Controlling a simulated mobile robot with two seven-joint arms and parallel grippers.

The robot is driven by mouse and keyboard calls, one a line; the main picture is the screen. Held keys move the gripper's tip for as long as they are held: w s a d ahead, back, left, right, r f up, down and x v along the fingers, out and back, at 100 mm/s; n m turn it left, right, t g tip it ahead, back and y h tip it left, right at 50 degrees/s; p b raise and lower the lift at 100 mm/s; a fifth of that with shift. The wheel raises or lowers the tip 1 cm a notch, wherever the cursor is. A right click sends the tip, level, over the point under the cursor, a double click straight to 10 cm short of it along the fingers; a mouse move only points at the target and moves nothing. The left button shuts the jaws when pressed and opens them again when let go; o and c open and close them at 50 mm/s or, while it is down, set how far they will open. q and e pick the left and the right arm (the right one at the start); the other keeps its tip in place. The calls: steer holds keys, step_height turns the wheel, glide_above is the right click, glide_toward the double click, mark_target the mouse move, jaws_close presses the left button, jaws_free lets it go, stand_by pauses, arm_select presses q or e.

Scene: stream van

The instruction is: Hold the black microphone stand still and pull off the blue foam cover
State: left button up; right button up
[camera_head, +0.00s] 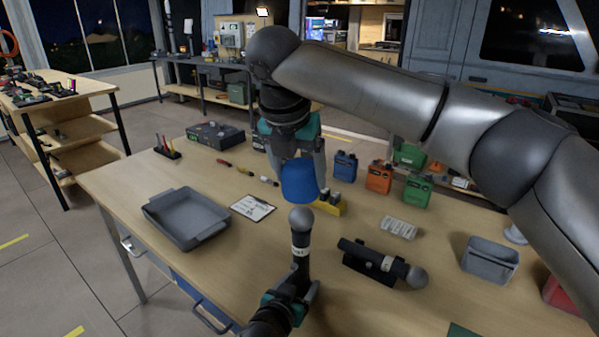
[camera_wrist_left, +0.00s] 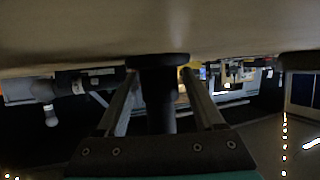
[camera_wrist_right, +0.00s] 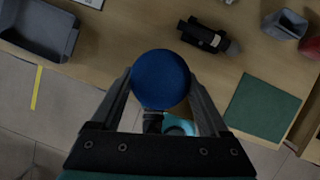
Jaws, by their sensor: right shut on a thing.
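The blue foam cover (camera_head: 299,182) is between the fingers of my right gripper (camera_head: 303,172), which is shut on it. In the right wrist view the cover (camera_wrist_right: 160,80) looks like a round blue ball between both fingers. The microphone's bare grey head (camera_head: 301,218) shows just below the cover. The black microphone stand (camera_head: 300,263) with a white label stands upright on the table. My left gripper (camera_head: 297,290) is low around the stand. In the left wrist view its fingers flank the black post (camera_wrist_left: 158,100) with slight gaps, so it looks open.
A second microphone (camera_head: 382,262) lies to the right on a black holder. A grey tray (camera_head: 187,240) and a clipboard (camera_head: 252,208) are left. A grey bin (camera_head: 490,262) is at the right. Blue, orange and green packs (camera_head: 379,178) stand behind.

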arm_select(q)
steer(key=shift+o, duration=0.5)
steer(key=shift+f, duration=0.15)
steer(key=shift+s, duration=0.1)
